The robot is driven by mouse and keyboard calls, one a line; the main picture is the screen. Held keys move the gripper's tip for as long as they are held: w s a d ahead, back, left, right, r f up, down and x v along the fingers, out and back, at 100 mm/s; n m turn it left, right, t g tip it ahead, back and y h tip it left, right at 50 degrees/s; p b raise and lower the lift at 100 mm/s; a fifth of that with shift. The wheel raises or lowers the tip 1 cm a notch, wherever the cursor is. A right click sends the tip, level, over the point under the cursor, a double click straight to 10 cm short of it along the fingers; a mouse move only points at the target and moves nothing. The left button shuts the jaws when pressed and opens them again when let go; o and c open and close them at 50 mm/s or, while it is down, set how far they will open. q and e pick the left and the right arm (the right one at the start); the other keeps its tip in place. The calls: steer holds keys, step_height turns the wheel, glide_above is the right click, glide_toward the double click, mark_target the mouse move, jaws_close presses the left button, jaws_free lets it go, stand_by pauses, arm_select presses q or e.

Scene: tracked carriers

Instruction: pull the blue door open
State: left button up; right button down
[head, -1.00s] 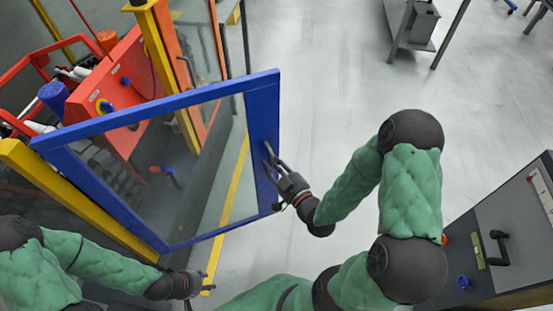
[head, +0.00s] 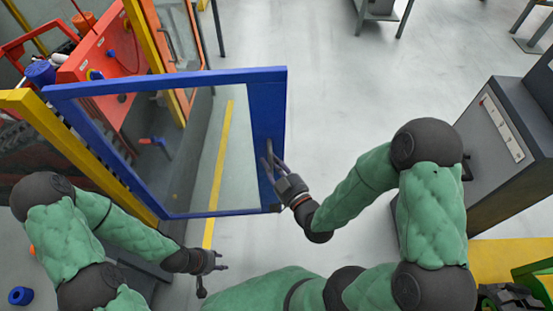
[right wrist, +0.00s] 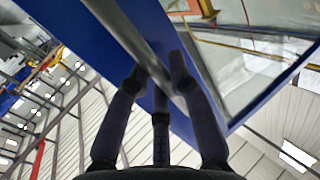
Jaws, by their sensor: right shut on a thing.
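The blue door (head: 266,110) is a blue frame around a clear pane, and it stands swung out from the yellow post at left. Its handle (head: 268,155) is a bar on the door's right upright. My right gripper (head: 275,170) is shut on this handle. In the right wrist view the fingers (right wrist: 160,90) close around the bar, with the blue frame (right wrist: 172,45) behind it. My left gripper (head: 220,268) is empty, low and left of centre, apart from the door; its fingers look spread.
A yellow post and rail (head: 70,145) stand at the door's left side. A grey cabinet (head: 505,140) stands at right. A blue ring-like part (head: 20,296) lies at lower left.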

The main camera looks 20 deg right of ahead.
steer(key=shift+d+r, duration=0.1)
steer(key=c, duration=1.1)
jaws_free()
steer(key=s+d, duration=0.1)
steer(key=s, duration=0.6)
steer(key=shift+s+d, duration=0.2)
step_height(320, 180, down, 18)
steer(key=w+a+r+m+g, duration=0.1)
steer(key=w+a+m+g, duration=0.1)
steer(key=g, duration=0.7)
steer(key=s+a+f+m+g, duration=0.2)
steer(key=s+a+f+g, duration=0.3)
steer(key=s+f+g, duration=0.3)
step_height(320, 180, down, 4)
steer(key=shift+s+a+f+m+y, duration=0.15)
steer(key=shift+s+f+m+y, duration=0.05)
steer(key=shift+s+m+y, duration=0.1)
